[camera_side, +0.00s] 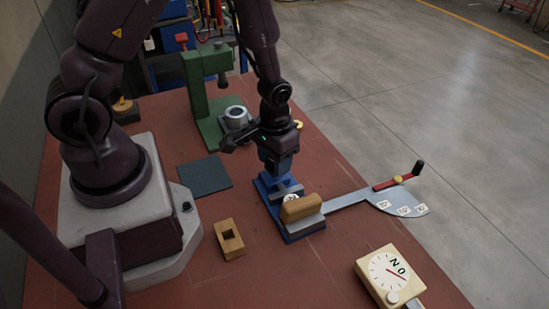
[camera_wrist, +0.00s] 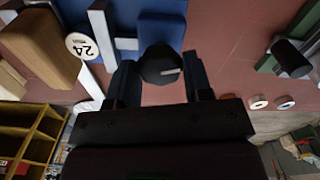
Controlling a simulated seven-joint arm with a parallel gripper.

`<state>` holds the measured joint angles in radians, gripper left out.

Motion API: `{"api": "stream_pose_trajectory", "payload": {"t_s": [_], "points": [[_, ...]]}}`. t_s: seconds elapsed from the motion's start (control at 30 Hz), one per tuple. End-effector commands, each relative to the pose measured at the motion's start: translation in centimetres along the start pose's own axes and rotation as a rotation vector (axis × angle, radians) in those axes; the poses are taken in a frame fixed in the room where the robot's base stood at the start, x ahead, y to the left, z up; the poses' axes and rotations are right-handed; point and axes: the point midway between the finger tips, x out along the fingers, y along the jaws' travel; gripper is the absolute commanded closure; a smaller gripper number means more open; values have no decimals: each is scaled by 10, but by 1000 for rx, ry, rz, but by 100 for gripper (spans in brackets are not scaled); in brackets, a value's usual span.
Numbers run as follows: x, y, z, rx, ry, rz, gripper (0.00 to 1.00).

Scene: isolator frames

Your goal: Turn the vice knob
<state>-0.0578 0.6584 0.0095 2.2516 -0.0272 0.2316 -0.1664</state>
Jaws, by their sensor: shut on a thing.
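The blue vice (camera_side: 303,236) stands on the red-brown bench, with a tan wooden block (camera_side: 301,208) in its jaws. A round white tag marked 24 (camera_wrist: 81,46) shows beside the block (camera_wrist: 38,47) in the wrist view. The black vice knob (camera_wrist: 160,66), with a pale line on its face, sits between the two fingers of my gripper (camera_wrist: 161,78). My gripper (camera_side: 278,170) points down at the vice's far end in the side view and is shut on the knob. The knob is hidden there.
A grey arm with a scale plate (camera_side: 400,205) and red lever (camera_side: 396,182) extends right of the vice. A green press (camera_side: 197,95) stands behind. A dark mat (camera_side: 205,172), holed wooden block (camera_side: 229,240) and cream dial box (camera_side: 385,278) lie around.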

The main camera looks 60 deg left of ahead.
Motion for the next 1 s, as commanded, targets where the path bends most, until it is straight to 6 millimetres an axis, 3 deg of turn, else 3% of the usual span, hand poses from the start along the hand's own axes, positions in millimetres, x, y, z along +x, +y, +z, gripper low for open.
{"api": "stream_pose_trajectory", "payload": {"t_s": [0.17, 1.0], "points": [[0, 0, 0, 79, 0, -1, 77], [1, 0, 0, 73, -1, -1, 77]]}}
